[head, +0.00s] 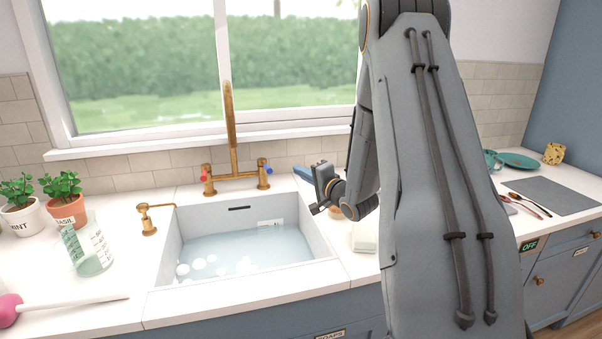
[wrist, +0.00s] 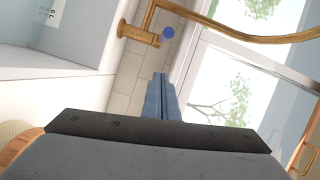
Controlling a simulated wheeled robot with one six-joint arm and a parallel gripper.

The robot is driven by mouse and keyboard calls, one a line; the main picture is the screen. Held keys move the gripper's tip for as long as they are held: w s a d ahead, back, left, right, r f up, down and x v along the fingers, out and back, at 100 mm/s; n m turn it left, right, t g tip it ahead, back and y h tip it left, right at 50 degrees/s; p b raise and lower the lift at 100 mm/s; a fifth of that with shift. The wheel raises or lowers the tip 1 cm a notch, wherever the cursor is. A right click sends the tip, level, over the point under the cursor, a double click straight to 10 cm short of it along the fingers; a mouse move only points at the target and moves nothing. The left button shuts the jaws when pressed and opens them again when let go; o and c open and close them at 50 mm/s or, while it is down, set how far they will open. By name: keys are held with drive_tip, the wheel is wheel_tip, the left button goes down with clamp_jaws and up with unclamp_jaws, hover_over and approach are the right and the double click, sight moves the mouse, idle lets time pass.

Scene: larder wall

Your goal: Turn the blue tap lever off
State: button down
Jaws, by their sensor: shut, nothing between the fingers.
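The blue tap lever (head: 266,168) is on the right side of the brass tap (head: 231,145) behind the sink. In the wrist view, its round blue end (wrist: 168,33) shows by the brass valve body (wrist: 138,34). My gripper (head: 298,171) is to the right of the lever, its blue-grey fingers pointing toward the tap side. In the wrist view, my gripper (wrist: 160,76) is shut and empty, with a visible gap between its tips and the blue end. Most of the lever's handle is hard to make out, so its angle is unclear.
A red lever (head: 205,175) is on the tap's left side. The white sink (head: 170,245) holds water and suds. A brass soap pump (head: 149,220), a measuring jug (head: 88,248) and potted herbs (head: 62,200) stand to the left. The window (head: 150,70) is behind the tap.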

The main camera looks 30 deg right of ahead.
sight(265, 166)
drive_tip(key=w+a+f+p, duration=0.1)
drive_tip(key=w+a+p, duration=0.2)
drive_tip(key=w, duration=0.3)
drive_tip(key=shift+w+a, duration=0.4)
drive_tip(key=shift+a, duration=0.5)
drive_tip(key=shift+a, duration=0.1)
